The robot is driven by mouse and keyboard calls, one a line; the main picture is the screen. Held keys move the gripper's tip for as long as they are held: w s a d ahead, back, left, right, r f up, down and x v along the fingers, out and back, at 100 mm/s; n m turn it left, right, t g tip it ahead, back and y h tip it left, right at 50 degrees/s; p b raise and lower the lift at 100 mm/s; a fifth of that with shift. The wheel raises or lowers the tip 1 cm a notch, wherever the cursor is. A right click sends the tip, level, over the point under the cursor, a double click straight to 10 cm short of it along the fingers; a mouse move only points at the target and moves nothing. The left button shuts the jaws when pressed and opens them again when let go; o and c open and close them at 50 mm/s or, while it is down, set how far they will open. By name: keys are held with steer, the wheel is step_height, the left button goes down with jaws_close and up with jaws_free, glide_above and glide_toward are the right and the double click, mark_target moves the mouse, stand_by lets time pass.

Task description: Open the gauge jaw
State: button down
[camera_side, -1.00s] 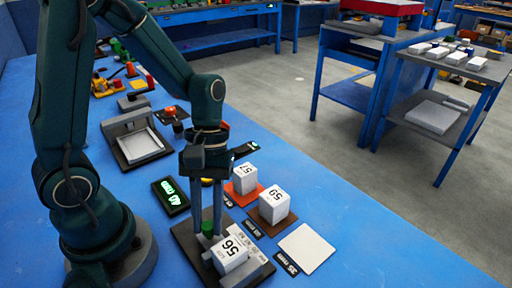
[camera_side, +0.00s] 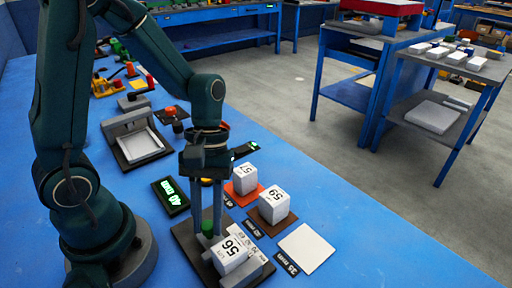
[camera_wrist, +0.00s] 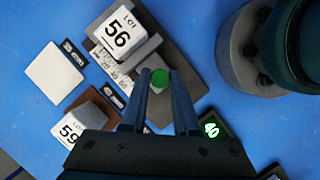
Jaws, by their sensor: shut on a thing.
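The gauge (camera_side: 184,236) is a dark plate with grey jaw blocks and a printed scale, at the front of the bench. A white block marked 56 (camera_side: 232,254) sits on it among the grey jaw parts; it also shows in the wrist view (camera_wrist: 118,32). A green knob (camera_wrist: 160,78) stands on the gauge beside the jaw part. My gripper (camera_side: 207,232) points down at the gauge with its fingers on either side of the green knob, shut on it. Exact finger contact is hard to see in the side view.
A display (camera_side: 171,196) reading 40 mm lies left of the gauge. Blocks marked 57 (camera_side: 245,179) and 59 (camera_side: 273,207) stand on coloured mats to the right, near an empty white mat (camera_side: 306,247). A grey tray fixture (camera_side: 140,145) stands behind. The bench's right strip is clear.

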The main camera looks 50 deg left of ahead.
steer(key=shift+r, duration=0.1)
steer(key=shift+a, duration=1.9)
steer(key=c, duration=0.9)
jaws_free()
steer(key=shift+c, duration=0.2)
steer(key=v, duration=0.5)
